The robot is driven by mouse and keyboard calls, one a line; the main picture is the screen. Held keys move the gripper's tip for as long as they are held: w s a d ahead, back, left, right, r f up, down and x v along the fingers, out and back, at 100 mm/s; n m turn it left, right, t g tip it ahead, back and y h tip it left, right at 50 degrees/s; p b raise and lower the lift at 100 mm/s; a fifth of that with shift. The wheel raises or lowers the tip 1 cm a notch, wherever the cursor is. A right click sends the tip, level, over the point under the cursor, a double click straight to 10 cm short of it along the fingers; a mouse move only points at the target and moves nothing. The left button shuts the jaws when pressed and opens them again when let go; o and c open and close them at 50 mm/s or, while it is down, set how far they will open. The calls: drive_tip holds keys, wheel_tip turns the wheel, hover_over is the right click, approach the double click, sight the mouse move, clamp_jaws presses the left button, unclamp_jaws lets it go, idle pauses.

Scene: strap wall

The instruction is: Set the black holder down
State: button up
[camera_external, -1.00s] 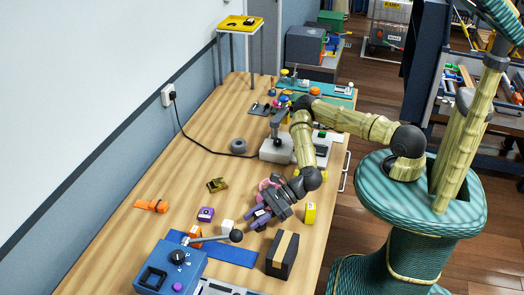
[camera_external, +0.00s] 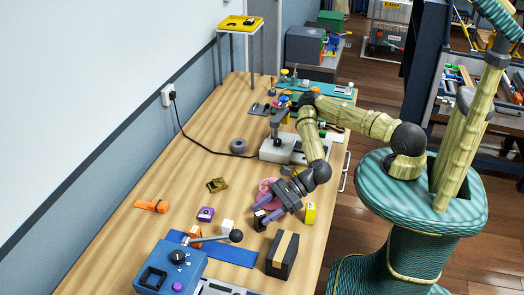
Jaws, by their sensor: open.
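The small black holder (camera_external: 258,222) shows as a dark block at the fingertips of my gripper (camera_external: 267,211), low over the wooden table. It appears to rest on the table, but its underside is hard to make out. My gripper's purple fingers are open, one on each side of the holder's near end. I cannot tell whether either finger touches it. The gripper body hides part of the space behind it.
A pink round item (camera_external: 266,188) lies just behind my gripper, and a yellow roll (camera_external: 310,212) is to its right. A black box with a tan stripe (camera_external: 282,254) stands in front.

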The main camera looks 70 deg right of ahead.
drive_tip(key=shift+r+p+v, duration=0.15)
drive_tip(key=shift+p+v, duration=1.25)
drive_tip(key=shift+p, duration=0.9)
drive_tip(key=shift+r+p+v, duration=0.15)
drive_tip(key=shift+p+v, duration=1.25)
drive_tip(key=shift+p, duration=0.9)
drive_tip(key=p+v, duration=0.2)
drive_tip(key=p, duration=0.1)
drive_tip(key=shift+s+d, duration=0.2)
drive_tip(key=shift+s, duration=0.1)
